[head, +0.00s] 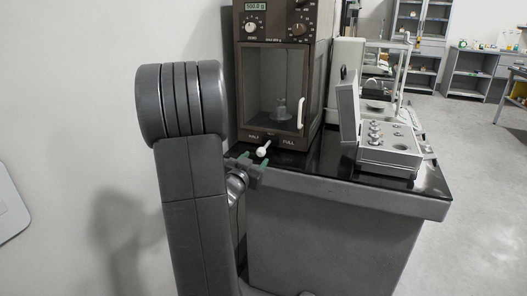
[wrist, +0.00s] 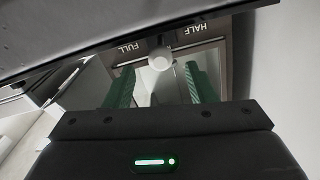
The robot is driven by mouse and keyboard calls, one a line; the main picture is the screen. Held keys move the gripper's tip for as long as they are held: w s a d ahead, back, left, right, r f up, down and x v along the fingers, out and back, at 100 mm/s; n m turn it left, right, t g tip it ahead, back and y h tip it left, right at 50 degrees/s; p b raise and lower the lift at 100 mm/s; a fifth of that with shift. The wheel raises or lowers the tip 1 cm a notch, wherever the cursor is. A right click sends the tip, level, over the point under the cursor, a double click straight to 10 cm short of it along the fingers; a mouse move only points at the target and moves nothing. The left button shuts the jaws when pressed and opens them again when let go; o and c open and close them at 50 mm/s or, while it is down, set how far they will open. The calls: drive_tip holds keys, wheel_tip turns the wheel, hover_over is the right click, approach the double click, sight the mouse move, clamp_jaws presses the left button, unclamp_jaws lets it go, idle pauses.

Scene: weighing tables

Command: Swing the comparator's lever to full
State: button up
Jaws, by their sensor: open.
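The comparator (head: 241,97) is a tall brown cabinet with a glass door, standing on the black-topped table. Its lever (head: 262,152) has a white ball knob and sticks out low at the front. The knob lies between the HALF mark on the left and the FULL mark on the right. In the wrist view the picture is turned over, and the knob (wrist: 160,59) shows between FULL on the left and HALF on the right. My gripper (head: 251,163) is open, its green fingers on either side of the knob's line; I cannot tell whether they touch it.
An open grey case of weights (head: 391,160) stands on the table (head: 345,190) to the right. The comparator's door has a white handle (head: 301,113). A white balance (head: 347,57) stands behind the case. A plain wall is close on the left; the floor at right is clear.

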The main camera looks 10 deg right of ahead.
sight(263, 150)
drive_tip(key=x, duration=0.8)
drive_tip(key=shift+w+d+b, duration=0.1)
drive_tip(key=shift+b, duration=0.2)
clamp_jaws()
